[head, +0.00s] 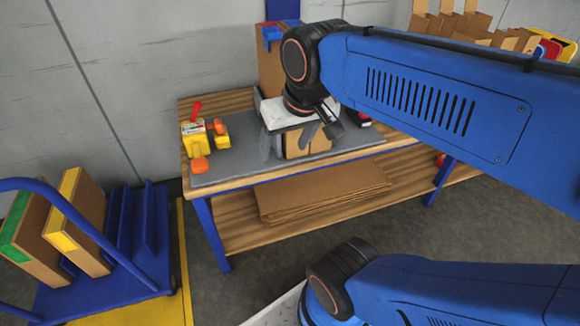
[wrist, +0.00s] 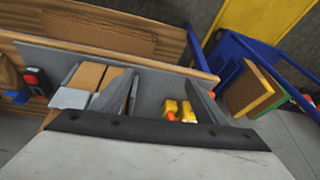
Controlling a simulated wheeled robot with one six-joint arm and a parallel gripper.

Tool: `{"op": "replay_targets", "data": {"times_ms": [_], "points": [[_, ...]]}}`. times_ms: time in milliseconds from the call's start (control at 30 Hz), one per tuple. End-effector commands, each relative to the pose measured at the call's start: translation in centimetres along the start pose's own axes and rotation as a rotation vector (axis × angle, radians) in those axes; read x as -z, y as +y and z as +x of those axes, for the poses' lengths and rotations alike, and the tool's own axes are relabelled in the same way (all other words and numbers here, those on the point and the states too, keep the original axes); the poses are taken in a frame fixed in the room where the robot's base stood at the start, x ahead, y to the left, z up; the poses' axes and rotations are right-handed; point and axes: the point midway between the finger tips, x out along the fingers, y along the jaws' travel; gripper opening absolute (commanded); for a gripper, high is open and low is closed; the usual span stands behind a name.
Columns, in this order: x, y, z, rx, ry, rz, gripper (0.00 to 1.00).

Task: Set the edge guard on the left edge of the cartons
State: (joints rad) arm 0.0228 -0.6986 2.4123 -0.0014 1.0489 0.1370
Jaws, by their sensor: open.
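Two brown cartons (head: 297,145) stand on the grey-topped bench below my gripper (head: 287,143). In the wrist view the gripper (wrist: 162,88) spans bare mat beside the cartons. A pale grey piece (wrist: 69,98) lies against the cartons' near end in the wrist view. I cannot tell whether it is the edge guard. My arm and gripper hide part of the cartons in the head view.
A yellow tool (head: 200,137) with red and orange parts stands at the left of the grey mat (head: 240,165). A blue cart (head: 95,292) with upright boxes is at the left. Flat cardboard sheets (head: 320,192) lie on the lower shelf. A brown board (head: 272,70) stands behind.

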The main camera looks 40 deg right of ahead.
Motion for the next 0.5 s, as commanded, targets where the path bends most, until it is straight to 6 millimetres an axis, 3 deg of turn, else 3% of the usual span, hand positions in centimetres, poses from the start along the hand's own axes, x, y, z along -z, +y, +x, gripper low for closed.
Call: {"op": "replay_targets", "data": {"times_ms": [100,200,500], "points": [[-2.9,0.0,2.0,0.008,0.021,-0.097,0.67],[-4.0,0.0,3.0,0.011,0.032,-0.145,0.67],[-4.4,0.0,3.4,0.012,0.035,-0.163,0.67]]}}
